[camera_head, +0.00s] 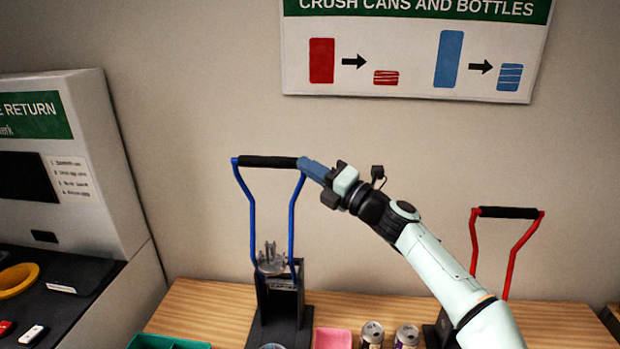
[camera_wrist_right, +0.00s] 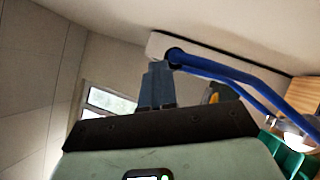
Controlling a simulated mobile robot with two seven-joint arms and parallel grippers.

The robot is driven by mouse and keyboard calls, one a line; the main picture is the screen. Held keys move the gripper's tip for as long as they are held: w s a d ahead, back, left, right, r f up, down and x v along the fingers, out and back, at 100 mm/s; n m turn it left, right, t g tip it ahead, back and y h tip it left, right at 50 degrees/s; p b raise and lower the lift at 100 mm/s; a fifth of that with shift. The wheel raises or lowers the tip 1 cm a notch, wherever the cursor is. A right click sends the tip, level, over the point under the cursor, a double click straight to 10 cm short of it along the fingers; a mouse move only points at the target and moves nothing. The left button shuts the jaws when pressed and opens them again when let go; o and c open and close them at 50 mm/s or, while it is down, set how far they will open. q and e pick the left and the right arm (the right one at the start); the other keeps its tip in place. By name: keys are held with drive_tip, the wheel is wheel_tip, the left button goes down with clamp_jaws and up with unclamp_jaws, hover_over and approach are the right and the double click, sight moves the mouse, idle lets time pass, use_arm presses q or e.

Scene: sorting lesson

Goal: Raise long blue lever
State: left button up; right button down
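The long blue lever (camera_head: 247,210) stands raised on a black crusher (camera_head: 281,300), its two blue bars joined at the top by a black handle (camera_head: 268,162). My right gripper (camera_head: 303,163) is at the right end of this handle, where its blue-grey fingers overlap the corner of the lever. In the right wrist view the fingers (camera_wrist_right: 157,72) are close together and look shut, with the lever's blue bar (camera_wrist_right: 225,72) beside their tips. I see nothing held between them; whether they touch the lever is unclear. My left gripper is not in view.
A shorter red lever (camera_head: 526,236) stands at the right, partly behind my right arm. A return machine (camera_head: 115,170) stands at the left.

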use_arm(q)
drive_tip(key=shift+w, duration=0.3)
use_arm(e)
drive_tip(key=shift+w+r, duration=0.15)
drive_tip(key=shift+w, duration=0.5)
